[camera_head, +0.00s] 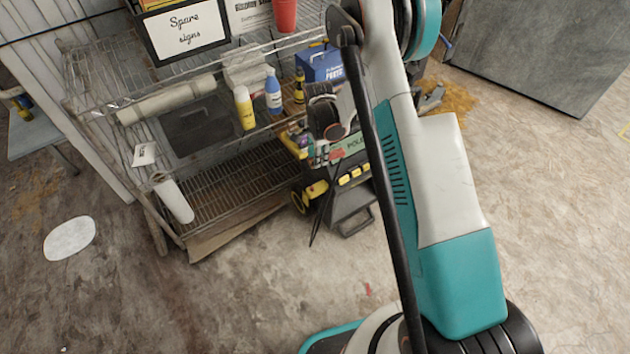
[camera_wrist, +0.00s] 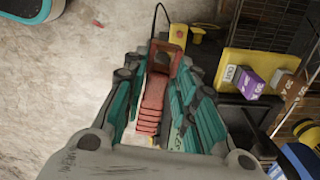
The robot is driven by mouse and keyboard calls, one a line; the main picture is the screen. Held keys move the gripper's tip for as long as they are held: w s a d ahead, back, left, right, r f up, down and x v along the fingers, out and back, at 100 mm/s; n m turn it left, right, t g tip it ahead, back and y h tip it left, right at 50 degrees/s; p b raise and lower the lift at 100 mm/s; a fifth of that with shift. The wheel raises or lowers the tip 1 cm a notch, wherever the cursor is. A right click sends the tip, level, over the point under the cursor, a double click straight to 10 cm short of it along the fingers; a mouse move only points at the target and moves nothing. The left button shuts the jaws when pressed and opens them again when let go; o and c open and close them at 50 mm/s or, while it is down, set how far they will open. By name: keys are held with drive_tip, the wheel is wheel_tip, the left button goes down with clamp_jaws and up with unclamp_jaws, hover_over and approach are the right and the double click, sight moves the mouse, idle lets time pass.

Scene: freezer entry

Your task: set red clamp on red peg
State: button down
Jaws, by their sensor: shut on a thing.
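The red clamp (camera_wrist: 152,103) is between the teal fingers of my gripper (camera_wrist: 162,75) in the wrist view. It has a ribbed red body and a squarish red head at the fingertips. A thin black cord loops up beside the head. My gripper is shut on the clamp. In the head view my gripper (camera_head: 328,115) hangs over the toolbox in front of the shelf, and a small red part (camera_head: 337,154) shows below it. I cannot make out the red peg in either view.
A black and yellow toolbox (camera_head: 355,215) stands on the floor beside the wire shelf (camera_head: 230,185). Bottles, a blue box (camera_head: 320,62) and a red cup (camera_head: 285,15) crowd the shelf. In the wrist view, a yellow tray (camera_wrist: 240,85) and purple box (camera_wrist: 250,82) lie right of my fingers.

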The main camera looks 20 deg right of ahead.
drive_tip(key=w+f+m+b, duration=0.3)
drive_tip(key=f+m, duration=0.7)
drive_tip(key=f, duration=0.6)
drive_tip(key=shift+w+d, duration=0.2)
drive_tip(key=shift+w, duration=0.25)
drive_tip(key=shift+b, duration=0.5)
drive_tip(key=shift+f, duration=1.95)
drive_tip(key=shift+f, duration=1.35)
drive_tip(key=c, duration=1.2)
unclamp_jaws()
wheel_tip(320, 180, up, 12)
